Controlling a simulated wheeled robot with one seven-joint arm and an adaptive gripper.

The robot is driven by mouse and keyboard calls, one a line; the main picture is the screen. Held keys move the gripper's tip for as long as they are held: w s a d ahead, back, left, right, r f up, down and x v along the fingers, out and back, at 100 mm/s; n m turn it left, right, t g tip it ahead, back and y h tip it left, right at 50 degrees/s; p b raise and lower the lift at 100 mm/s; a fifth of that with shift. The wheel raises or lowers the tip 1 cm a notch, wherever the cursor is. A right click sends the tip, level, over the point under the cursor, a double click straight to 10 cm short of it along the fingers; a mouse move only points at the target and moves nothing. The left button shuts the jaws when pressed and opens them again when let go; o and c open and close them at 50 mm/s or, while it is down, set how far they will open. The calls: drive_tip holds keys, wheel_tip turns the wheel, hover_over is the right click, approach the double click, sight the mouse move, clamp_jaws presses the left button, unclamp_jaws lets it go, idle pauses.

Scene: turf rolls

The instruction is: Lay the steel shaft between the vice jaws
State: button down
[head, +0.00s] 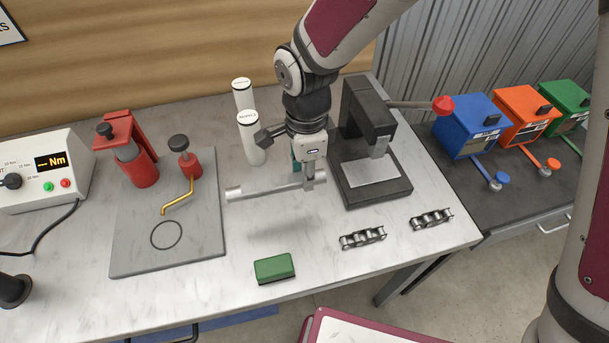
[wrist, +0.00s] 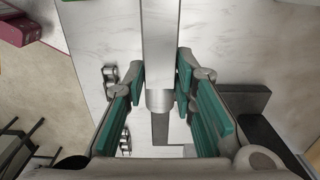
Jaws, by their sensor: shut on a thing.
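The steel shaft (head: 262,190) is a pale grey rod, held about level above the white bench. My gripper (head: 310,178) is shut on it near its right end in the head view, and most of its length sticks out to the left. In the wrist view the shaft (wrist: 160,45) runs from the top edge down between the green-padded fingers of my gripper (wrist: 160,90). A soft shadow lies on the bench below it. I cannot clearly make out vice jaws in either view.
A black press (head: 370,140) with a red-knobbed lever stands close right of my gripper. White cylinders (head: 250,138) stand behind the shaft. A grey plate (head: 130,255) with red devices lies left. Chain pieces (head: 362,237) and a green block (head: 274,268) lie in front.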

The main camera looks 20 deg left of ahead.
drive_tip(key=shift+r+p, duration=1.8)
drive_tip(key=shift+r, duration=2.05)
